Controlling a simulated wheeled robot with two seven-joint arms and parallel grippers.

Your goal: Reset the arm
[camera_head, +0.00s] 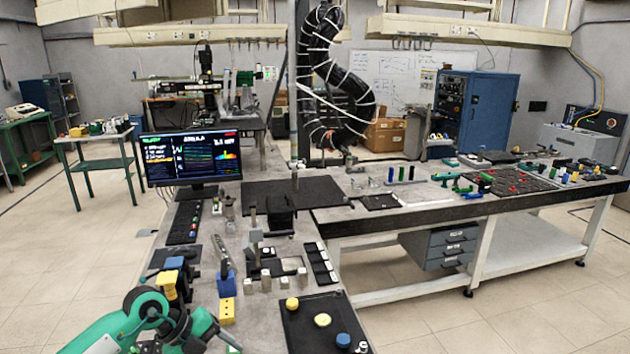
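My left arm (120,325), green and black, comes in at the bottom left over the near left edge of the bench. The end of its gripper (222,338) points right, close to a yellow block with dark holes (227,311). The fingertips are small and partly hidden by the arm, so I cannot tell whether they are open or shut. My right arm and gripper are not in view.
A black tray (318,338) holds yellow and blue round pieces at the near right of the bench. A blue holder (227,285) and a yellow block (167,283) stand near my arm. A monitor (191,159) stands behind. A long table (430,215) extends right.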

